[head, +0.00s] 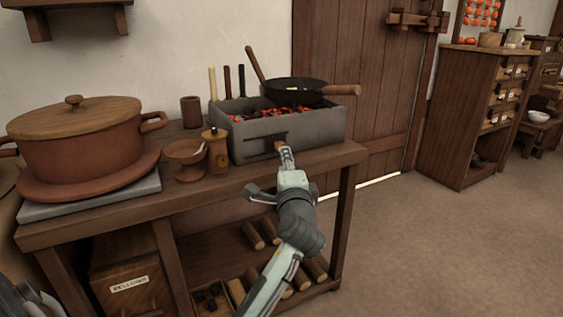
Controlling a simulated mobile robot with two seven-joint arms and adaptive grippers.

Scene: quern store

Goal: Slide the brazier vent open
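The brazier (245,135) is a grey block-shaped trough with glowing coals, standing at the right end of the wooden bench. A dark vent slot (262,153) shows low in its front face. My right gripper (284,147) reaches up from below to the right part of this slot. A small brownish piece, possibly the vent's knob, shows at its fingertips. The gripper is seen from behind and covers the contact, so I cannot tell whether its fingers are closed on it. How far the vent stands open is hidden too. My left gripper is not clearly in view.
A black pan (295,91) rests on the brazier, its wooden handle jutting right. A small jar (217,153) and a clay bowl (187,155) stand close left of it. A large lidded pot (78,146) fills the bench's left. Open floor (430,240) lies right.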

